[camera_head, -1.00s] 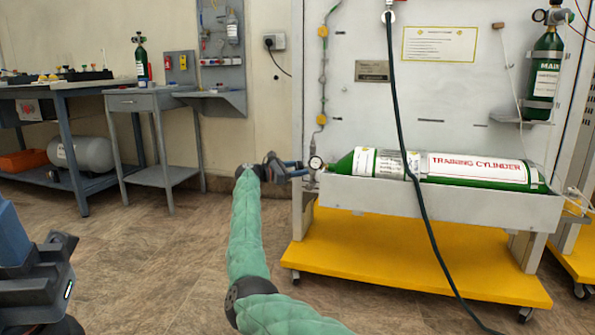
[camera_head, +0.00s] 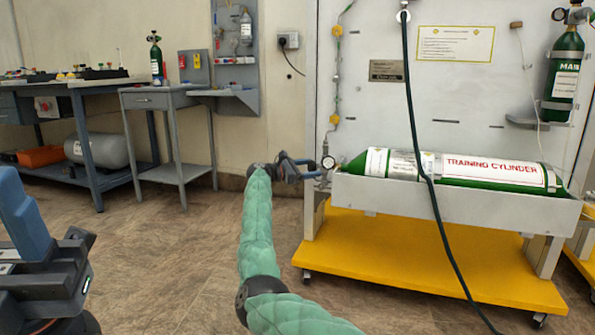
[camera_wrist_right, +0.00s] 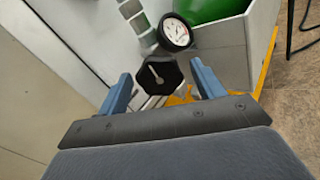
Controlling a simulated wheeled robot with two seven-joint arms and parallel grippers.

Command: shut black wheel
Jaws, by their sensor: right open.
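The black wheel (camera_wrist_right: 160,75) shows in the right wrist view as a dark knob with a pale pointer mark, just below a round white gauge (camera_wrist_right: 176,32). My right gripper (camera_wrist_right: 164,88) is open, with one blue finger on each side of the wheel in the picture; I cannot tell whether either touches it. In the head view my right gripper (camera_head: 306,167) is at the left end of the green training cylinder (camera_head: 490,171), beside the gauge (camera_head: 328,162). The wheel cannot be made out there. My left gripper (camera_head: 40,245) is partly in view at lower left, its opening unclear.
The cylinder lies in a grey trough (camera_head: 450,201) above a yellow wheeled base (camera_head: 420,262). A dark hose (camera_head: 413,130) hangs in front of it. A grey side table (camera_head: 165,100) and a workbench (camera_head: 75,90) stand at left. The floor between is clear.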

